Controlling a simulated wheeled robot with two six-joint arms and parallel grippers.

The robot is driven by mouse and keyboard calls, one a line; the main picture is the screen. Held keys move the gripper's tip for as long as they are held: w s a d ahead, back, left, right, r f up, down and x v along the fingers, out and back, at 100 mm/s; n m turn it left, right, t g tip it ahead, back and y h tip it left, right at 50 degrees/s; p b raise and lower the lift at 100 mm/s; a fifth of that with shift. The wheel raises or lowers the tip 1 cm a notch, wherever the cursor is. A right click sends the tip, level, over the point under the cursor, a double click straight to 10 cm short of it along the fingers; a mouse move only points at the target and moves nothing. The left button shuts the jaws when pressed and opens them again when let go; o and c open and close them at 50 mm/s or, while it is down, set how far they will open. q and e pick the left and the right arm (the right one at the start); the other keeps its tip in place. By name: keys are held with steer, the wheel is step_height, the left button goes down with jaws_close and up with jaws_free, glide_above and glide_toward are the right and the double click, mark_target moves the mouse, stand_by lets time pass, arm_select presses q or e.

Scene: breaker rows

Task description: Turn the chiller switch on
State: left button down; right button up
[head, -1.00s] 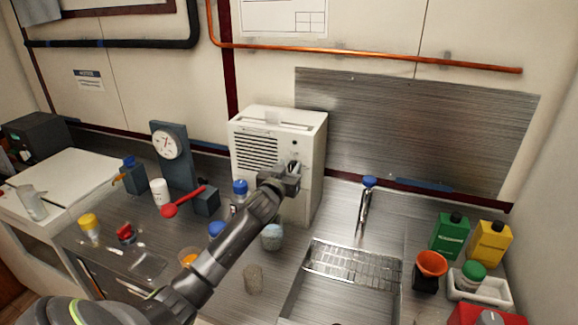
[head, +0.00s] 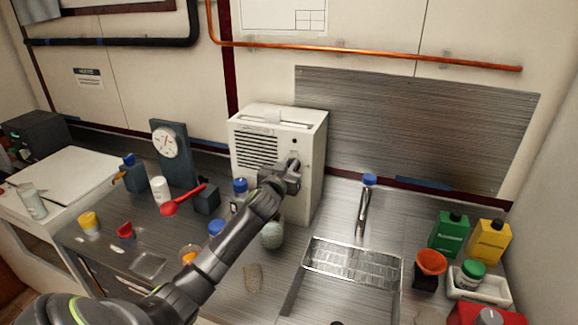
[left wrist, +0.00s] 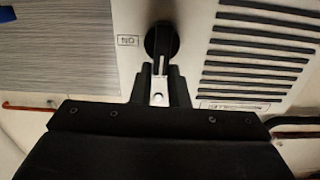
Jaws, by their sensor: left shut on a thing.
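The chiller (head: 307,172) is a white box with dark vent slots, standing on the metal counter against the wall. In the left wrist view its black switch (left wrist: 162,38) has a round base and a lever with a white stripe. An ON label (left wrist: 127,41) lies left of the round base in that view, printed upside down. My left gripper (head: 292,172) is at the chiller's front; in the wrist view its fingers (left wrist: 159,82) are shut on the switch lever, which points down between them. In the head view the gripper hides the lever. My right gripper is out of view.
A gauge stand (head: 174,160), a red ladle (head: 182,202) and several jars stand left of my arm. A faucet (head: 365,205) and a sink with a wire rack (head: 352,268) lie to the right. Green (head: 449,235) and yellow (head: 490,242) bottles stand far right.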

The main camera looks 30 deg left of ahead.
arm_select(q)
steer(key=m, duration=0.3)
steer(key=d+m+p, duration=0.1)
steer(key=m, duration=0.2)
steer(key=m+p, duration=0.1)
steer(key=m, duration=0.1)
steer(key=shift+w+d+f+m, duration=0.2)
steer(key=shift+d+f+m, duration=0.1)
steer(key=shift+m, duration=0.1)
steer(key=m, duration=0.3)
steer(key=f+m+p, duration=0.1)
steer(key=shift+d+m, duration=0.25)
steer(key=shift+m, duration=0.05)
steer(key=shift+d+f+m+p, duration=0.1)
steer(key=shift+f+m+p, duration=0.15)
steer(key=shift+m, duration=0.8)
steer(key=shift+f+m+p, duration=0.2)
steer(key=shift+m+p, duration=0.05)
steer(key=shift+m, duration=0.8)
steer(key=c, duration=1.4)
jaws_free()
